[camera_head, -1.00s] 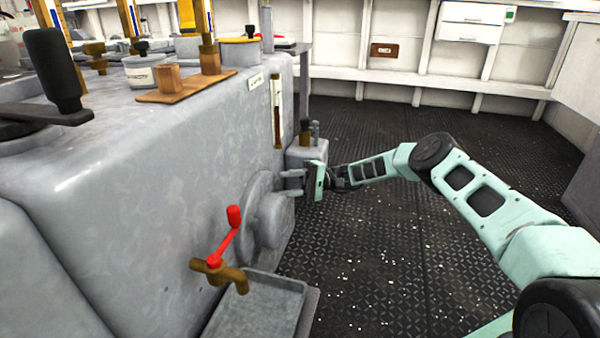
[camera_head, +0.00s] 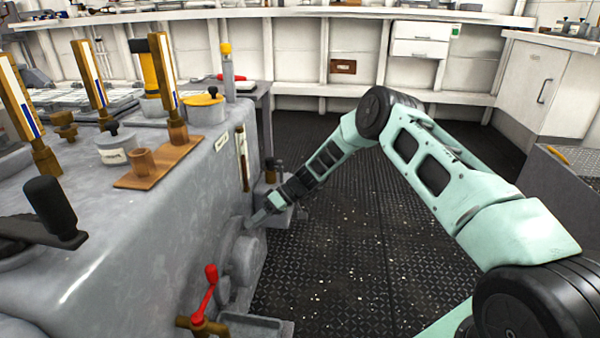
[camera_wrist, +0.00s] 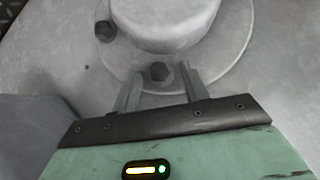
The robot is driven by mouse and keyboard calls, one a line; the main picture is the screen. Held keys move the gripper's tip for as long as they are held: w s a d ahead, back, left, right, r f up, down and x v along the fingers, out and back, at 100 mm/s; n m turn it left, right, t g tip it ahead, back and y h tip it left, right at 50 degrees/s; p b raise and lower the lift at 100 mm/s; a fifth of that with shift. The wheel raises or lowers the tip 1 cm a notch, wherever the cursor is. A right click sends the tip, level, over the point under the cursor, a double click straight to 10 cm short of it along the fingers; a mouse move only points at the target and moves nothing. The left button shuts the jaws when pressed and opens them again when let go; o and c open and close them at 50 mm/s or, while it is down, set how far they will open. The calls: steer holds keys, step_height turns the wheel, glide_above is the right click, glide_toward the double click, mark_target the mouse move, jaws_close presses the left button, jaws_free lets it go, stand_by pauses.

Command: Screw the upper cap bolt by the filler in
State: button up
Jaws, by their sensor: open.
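A round grey cap (camera_head: 243,257) sits on the side of the grey machine housing. The wrist view shows its flange (camera_wrist: 226,48) around a raised round centre. A dark hex bolt (camera_wrist: 160,72) is on the flange, between and just beyond my fingertips. A second dark bolt (camera_wrist: 105,31) is at the flange's left edge. My gripper (camera_wrist: 160,82) is open and empty, one finger to each side of the nearer bolt, with gaps on both sides. In the head view my gripper (camera_head: 256,217) is at the cap's upper edge. How far the bolt stands out cannot be told.
A brass tap with a red handle (camera_head: 206,292) and a grey tray (camera_head: 262,325) are below the cap. A small grey block with a brass fitting (camera_head: 271,173) stands just beyond my gripper. Open dark deck floor (camera_head: 340,260) lies to the right.

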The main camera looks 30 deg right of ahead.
steer(key=s+d+r+n+t+h+p, duration=0.1)
steer(key=s+d+r+p, duration=0.1)
steer(key=d+r, duration=0.4)
steer(key=s+d+r+t+h+p, duration=0.1)
steer(key=s+d+r+p, duration=0.1)
steer(key=d+r, duration=0.3)
steer(key=shift+d+r+n+p, duration=0.4)
steer(key=shift+d+p, duration=0.2)
steer(key=shift+p, duration=0.15)
